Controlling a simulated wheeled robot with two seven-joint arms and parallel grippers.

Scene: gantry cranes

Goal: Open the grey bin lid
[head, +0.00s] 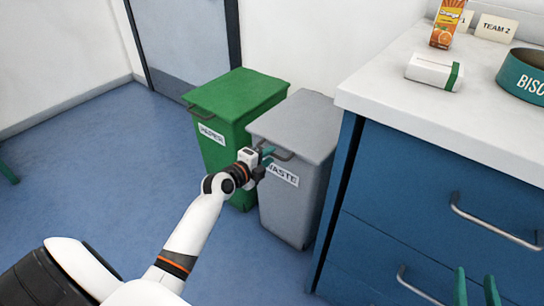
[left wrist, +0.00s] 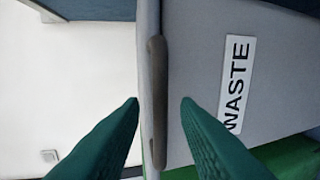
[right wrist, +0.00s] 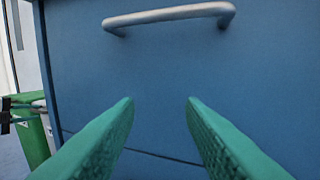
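The grey bin (head: 290,210) stands on the floor with a WASTE label on its front, and its grey lid (head: 302,122) lies closed on top. A dark bar handle (head: 284,156) runs along the lid's front edge. My left gripper (head: 268,154) is at this handle, partly covering its left part. In the left wrist view, the open fingers (left wrist: 161,100) lie one on each side of the handle (left wrist: 158,75), with gaps visible. My right gripper (head: 475,288) is open and empty in front of the blue drawers, away from the bin.
A green PAPER bin (head: 222,140) stands close on the left of the grey bin. Blue drawers (head: 420,200) with metal handles and a white worktop (head: 400,95) stand close on the right. A white wall is behind.

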